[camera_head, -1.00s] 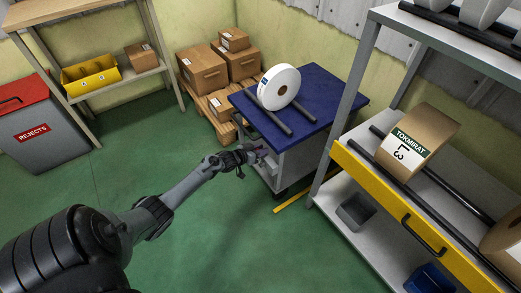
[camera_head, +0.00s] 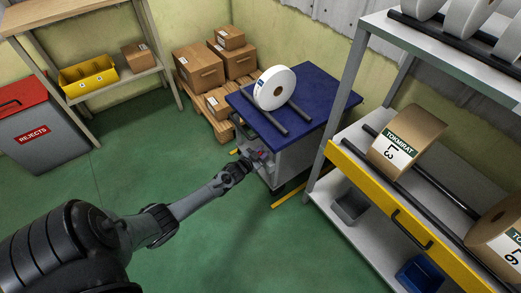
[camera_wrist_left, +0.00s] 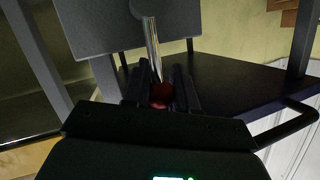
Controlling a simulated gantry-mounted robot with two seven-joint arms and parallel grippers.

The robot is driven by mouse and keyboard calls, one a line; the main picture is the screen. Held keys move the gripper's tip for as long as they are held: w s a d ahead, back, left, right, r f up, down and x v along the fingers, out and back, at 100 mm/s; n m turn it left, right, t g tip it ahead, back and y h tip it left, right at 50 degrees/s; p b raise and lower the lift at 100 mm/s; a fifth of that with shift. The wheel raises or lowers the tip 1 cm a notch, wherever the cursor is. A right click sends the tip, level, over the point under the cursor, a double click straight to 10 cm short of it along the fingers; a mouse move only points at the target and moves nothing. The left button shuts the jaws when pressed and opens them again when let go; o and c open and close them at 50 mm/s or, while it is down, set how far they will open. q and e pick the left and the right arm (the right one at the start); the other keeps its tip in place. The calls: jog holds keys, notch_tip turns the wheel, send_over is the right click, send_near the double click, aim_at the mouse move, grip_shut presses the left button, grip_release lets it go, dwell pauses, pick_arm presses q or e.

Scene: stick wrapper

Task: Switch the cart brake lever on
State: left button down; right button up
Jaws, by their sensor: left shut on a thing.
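The cart (camera_head: 290,165) has a blue top and a grey body and stands in the middle of the head view. My left gripper (camera_head: 250,162) is at the cart's near left side, below the top's edge. In the left wrist view, the brake lever (camera_wrist_left: 152,48) is a shiny metal rod ending in a red knob (camera_wrist_left: 160,94). My left gripper's fingers (camera_wrist_left: 160,88) are shut around the knob, one on each side. In the head view the gripper mostly hides the lever. My right gripper is not in view.
A white roll (camera_head: 275,88) rests on the cart's two dark bars. A grey rack (camera_head: 345,120) with labelled brown rolls stands close on the right. Boxes (camera_head: 198,66) on a pallet are behind the cart. The green floor (camera_head: 120,180) at left is clear.

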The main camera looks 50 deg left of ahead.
pick_arm(q)
jog(key=shift+d+m, duration=0.25)
jog(key=shift+m, duration=0.05)
dwell(0.4)
jog(key=c, duration=0.9)
grip_release()
jog(key=shift+s+d+r+p, duration=0.1)
jog(key=shift+s+r+p, duration=0.1)
jog(key=shift+s+p, duration=0.15)
jog(key=p+v, duration=0.6)
jog(key=v, duration=0.4)
jog(key=shift+d+f, duration=0.1)
